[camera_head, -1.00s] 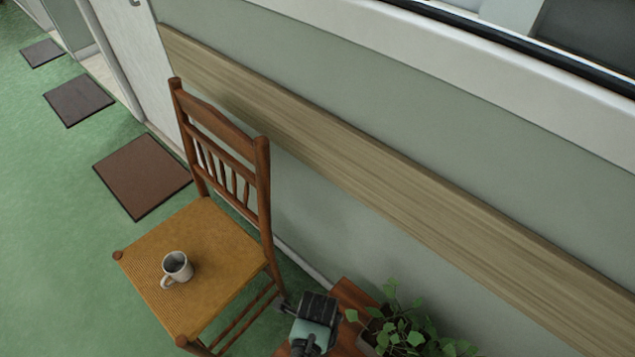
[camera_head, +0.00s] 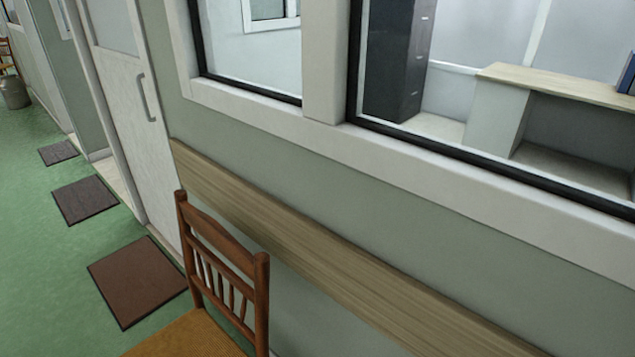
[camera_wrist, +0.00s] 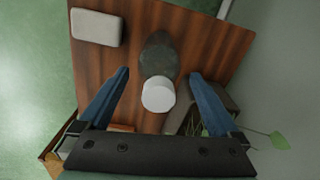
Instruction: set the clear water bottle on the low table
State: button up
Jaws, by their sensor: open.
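My gripper (camera_wrist: 160,74) is open in the wrist view, with its blue fingers spread above a reddish-brown wooden tabletop (camera_wrist: 212,45). A white round thing (camera_wrist: 158,95) shows between the fingers, with a dark, speckled oval shape (camera_wrist: 158,56) adjoining it. I cannot tell whether these are parts of one object or two, or whether either belongs to the clear water bottle. No clearly recognisable bottle shows in either view. I cannot tell whether this tabletop is the low table. My gripper is outside the head view.
A pale grey rounded block (camera_wrist: 96,27) lies near the tabletop's edge. Green leaves (camera_wrist: 279,140) show at lower right in the wrist view. In the head view, a wooden chair (camera_head: 222,250) stands by the wall with a wooden rail (camera_head: 330,268). Dark mats (camera_head: 137,280) lie on green floor.

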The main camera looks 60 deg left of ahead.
notch_tip(320, 180, up, 12)
jog(key=p, duration=0.2)
jog(key=shift+f+p, duration=0.25)
jog(key=shift+p, duration=0.15)
